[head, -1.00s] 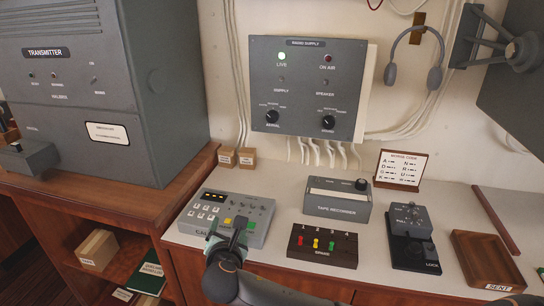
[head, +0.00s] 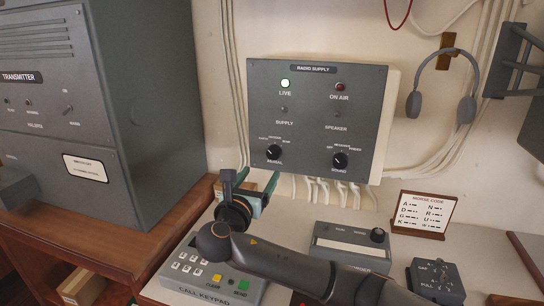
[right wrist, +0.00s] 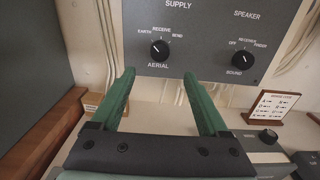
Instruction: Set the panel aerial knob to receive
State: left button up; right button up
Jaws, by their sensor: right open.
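The AERIAL knob (head: 273,152) is a small black dial at the lower left of the grey RADIO SUPPLY panel (head: 310,118). In the right wrist view the knob (right wrist: 160,50) has EARTH, RECEIVE and SEND around its top. Its white mark appears to point up and left, toward EARTH. My right gripper (head: 248,183) is open with green fingers, below and in front of the knob. In the right wrist view the fingertips (right wrist: 158,74) stand apart on either side below the knob, with nothing between them. My left gripper is not in view.
The similar SOUND knob (head: 340,160) is to the right on the panel. The transmitter cabinet (head: 130,110) stands at the left. Cables run below the panel.

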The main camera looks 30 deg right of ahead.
aim_at(273, 156)
jog(key=x, duration=1)
jog(key=shift+w+p, duration=0.15)
jog(key=shift+p, duration=0.2)
grip_shut()
